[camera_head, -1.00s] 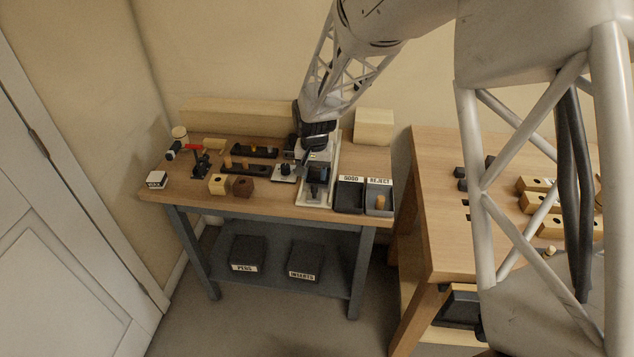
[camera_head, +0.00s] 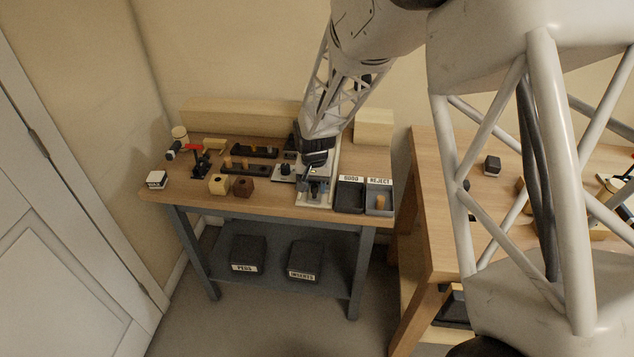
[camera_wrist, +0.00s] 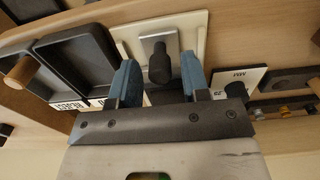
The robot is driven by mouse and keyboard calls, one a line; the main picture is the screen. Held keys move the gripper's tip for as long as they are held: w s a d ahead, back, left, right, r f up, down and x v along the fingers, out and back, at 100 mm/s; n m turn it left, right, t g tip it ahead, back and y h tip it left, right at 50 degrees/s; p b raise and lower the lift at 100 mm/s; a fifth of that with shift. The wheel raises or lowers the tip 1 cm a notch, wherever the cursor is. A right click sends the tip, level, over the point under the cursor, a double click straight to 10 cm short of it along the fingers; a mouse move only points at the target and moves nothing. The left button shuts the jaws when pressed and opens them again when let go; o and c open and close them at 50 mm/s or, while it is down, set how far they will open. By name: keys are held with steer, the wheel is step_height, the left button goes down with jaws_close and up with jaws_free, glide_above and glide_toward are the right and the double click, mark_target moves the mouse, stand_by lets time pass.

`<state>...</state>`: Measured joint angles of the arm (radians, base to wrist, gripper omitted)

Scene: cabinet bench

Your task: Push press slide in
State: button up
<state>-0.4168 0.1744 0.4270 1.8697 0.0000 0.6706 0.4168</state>
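The press (camera_head: 318,199) has a pale base plate near the bench's right part; its upper part is hidden behind my arm. In the wrist view the press plate (camera_wrist: 196,28) carries a lighter metal square with an upright black knob (camera_wrist: 159,66), likely the slide's handle. My gripper (camera_head: 316,160) is over the press in the head view. In the wrist view my gripper's (camera_wrist: 158,75) two blue-grey fingers are spread apart, one on each side of the knob, with visible gaps. I cannot tell how deep the knob sits between them. How far in the slide is cannot be told.
The GOOD bin (camera_head: 349,208) and the REJECT bin (camera_head: 380,211), with a wooden peg (camera_head: 381,202) in it, stand right of the press. Left are a small black-knobbed panel (camera_head: 284,179), dark peg racks, two blocks and a red-handled clamp (camera_head: 199,148).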

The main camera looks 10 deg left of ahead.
steer(key=c, duration=0.6)
